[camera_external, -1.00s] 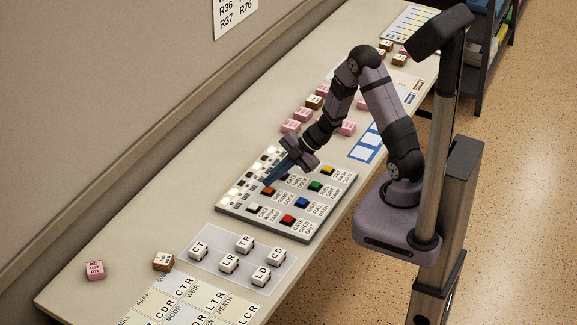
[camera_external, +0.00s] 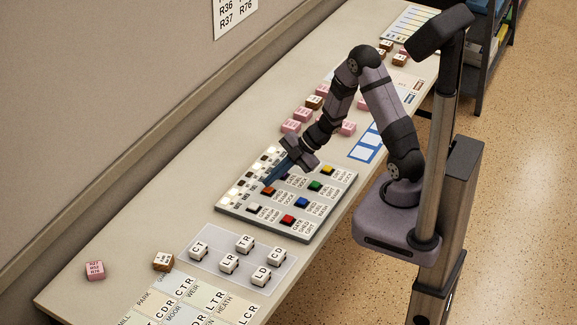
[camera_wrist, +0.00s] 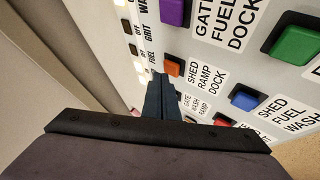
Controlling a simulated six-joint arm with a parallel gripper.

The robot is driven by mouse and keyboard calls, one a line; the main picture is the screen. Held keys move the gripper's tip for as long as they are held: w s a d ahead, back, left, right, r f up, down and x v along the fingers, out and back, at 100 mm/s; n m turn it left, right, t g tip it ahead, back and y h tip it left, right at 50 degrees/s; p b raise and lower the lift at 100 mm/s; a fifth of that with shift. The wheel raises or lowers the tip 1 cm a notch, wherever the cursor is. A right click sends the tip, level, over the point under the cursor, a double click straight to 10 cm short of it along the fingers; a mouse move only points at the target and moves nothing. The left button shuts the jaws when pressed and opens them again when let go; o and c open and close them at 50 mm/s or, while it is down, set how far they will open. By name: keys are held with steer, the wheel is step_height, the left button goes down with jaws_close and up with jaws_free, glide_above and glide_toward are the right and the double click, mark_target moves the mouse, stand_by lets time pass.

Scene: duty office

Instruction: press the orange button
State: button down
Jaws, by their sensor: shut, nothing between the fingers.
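The orange button (camera_external: 268,191) is on the left part of the grey button panel (camera_external: 314,229). In the wrist view the orange button (camera_wrist: 172,68) sits beside a label reading SHED RAMP DOCK. My gripper (camera_external: 266,183), with blue fingers, is shut and empty, pointing down at the panel just by the orange button. In the wrist view the fingertips (camera_wrist: 160,77) appear right beside the button, at its lower left. I cannot tell whether they touch it.
Other buttons sit close by: blue (camera_external: 302,203), red (camera_external: 288,219), green (camera_external: 315,186), yellow (camera_external: 327,171) and purple (camera_wrist: 173,12). A row of small lamps (camera_wrist: 139,65) runs along the panel's left side. Lettered blocks (camera_external: 229,263) stand nearer the camera; pink blocks (camera_external: 291,126) lie beyond the panel.

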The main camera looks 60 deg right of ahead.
mark_target(272, 188)
steer(key=shift+f, duration=0.15)
steer(key=shift+f, duration=0.3)
steer(key=shift+r, duration=0.15)
stand_by(0.6)
steer(key=shift+r+p, duration=0.3)
steer(key=shift+p, duration=0.1)
step_height(272, 188, up, 6)
steer(key=p, duration=0.6)
stand_by(0.6)
